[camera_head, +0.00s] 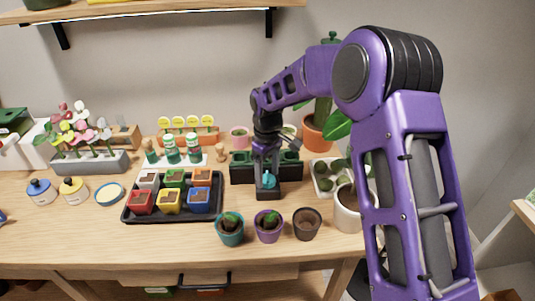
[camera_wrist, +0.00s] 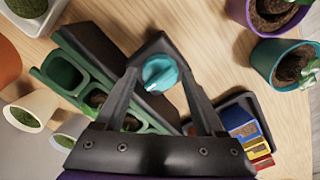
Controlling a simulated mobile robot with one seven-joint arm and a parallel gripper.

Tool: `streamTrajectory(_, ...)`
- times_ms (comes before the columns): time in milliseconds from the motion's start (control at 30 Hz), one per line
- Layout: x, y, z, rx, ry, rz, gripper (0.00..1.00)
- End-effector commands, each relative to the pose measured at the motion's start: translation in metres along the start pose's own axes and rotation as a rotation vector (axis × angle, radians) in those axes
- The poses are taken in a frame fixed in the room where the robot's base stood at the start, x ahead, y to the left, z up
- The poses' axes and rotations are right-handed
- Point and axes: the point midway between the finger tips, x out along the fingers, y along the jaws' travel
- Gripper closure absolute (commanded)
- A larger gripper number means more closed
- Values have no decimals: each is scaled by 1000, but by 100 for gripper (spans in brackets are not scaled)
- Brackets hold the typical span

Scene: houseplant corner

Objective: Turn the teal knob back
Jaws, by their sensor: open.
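The teal knob (camera_head: 268,181) sits on a dark box at the front of a dark green tray, in the middle of the table. In the wrist view the teal knob (camera_wrist: 160,73) is round with a raised grip bar and a pale mark on its top. It lies a little beyond and between the fingertips. My gripper (camera_head: 267,172) is above the knob, pointing down. In the wrist view my gripper (camera_wrist: 161,78) is open, with one finger on each side of the knob; I cannot tell whether either touches it.
A black tray (camera_head: 125,214) of coloured pots stands left of the knob. A teal pot (camera_head: 230,233), a purple pot (camera_head: 269,231) and a brown pot (camera_head: 307,229) stand in front. A white tray (camera_head: 318,175) of green plants and a cream pot (camera_head: 347,214) are to the right.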

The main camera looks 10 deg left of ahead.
Motion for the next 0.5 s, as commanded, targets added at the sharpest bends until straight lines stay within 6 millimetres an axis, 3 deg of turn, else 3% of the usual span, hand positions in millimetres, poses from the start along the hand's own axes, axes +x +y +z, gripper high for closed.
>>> streamTrajectory(500,-117,0,-1,0,5,3,29)
